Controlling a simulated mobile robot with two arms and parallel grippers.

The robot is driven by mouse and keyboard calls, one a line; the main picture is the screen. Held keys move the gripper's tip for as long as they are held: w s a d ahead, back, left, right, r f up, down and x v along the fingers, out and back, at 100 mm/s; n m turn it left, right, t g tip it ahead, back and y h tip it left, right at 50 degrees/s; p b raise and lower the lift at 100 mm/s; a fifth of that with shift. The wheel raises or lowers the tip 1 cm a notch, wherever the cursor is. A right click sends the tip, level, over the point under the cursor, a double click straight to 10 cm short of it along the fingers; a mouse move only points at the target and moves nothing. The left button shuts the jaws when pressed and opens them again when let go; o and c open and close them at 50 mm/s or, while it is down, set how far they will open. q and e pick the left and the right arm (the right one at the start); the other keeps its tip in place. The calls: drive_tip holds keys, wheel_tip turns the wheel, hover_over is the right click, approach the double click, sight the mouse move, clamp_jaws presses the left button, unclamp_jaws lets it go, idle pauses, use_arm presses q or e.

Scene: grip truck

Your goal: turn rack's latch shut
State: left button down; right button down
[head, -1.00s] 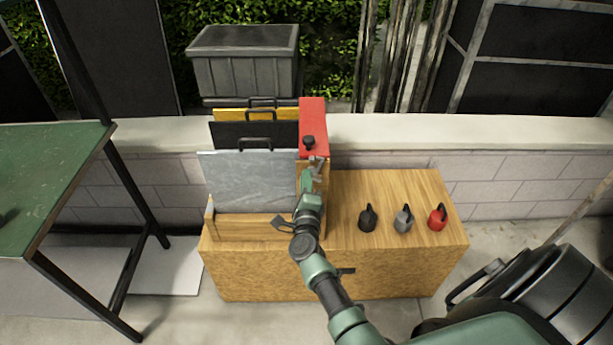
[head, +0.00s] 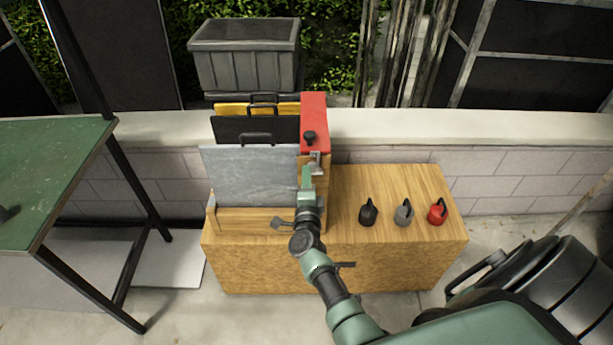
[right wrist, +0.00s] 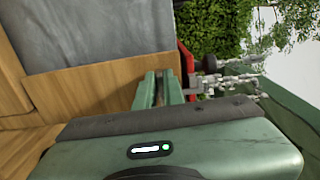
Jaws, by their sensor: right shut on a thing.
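The wooden rack (head: 262,223) stands on the left of a wooden cabinet and holds upright panels. Its red-topped end post (head: 314,118) carries a black knob (head: 309,137). The metal latch (head: 316,160) is on the front of this post, below the knob. My right gripper (head: 307,180) is at the post's front, shut on the latch; the contact itself is small and partly hidden. In the right wrist view the green fingers (right wrist: 161,88) point away beside the wood, with metal latch parts (right wrist: 205,88) at their right. My left gripper is out of view.
A grey panel (head: 250,178) stands in the rack's front, with black and yellow panels behind. Black, grey and red weight-like items (head: 367,213) stand on the cabinet top (head: 385,185) at right. A green table (head: 50,170) is at left; a low wall (head: 450,130) runs behind.

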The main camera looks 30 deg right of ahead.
drive_tip(key=shift+f, duration=0.1)
drive_tip(key=c, duration=1.5)
unclamp_jaws()
drive_tip(key=p+v, duration=0.2)
drive_tip(key=v, duration=0.6)
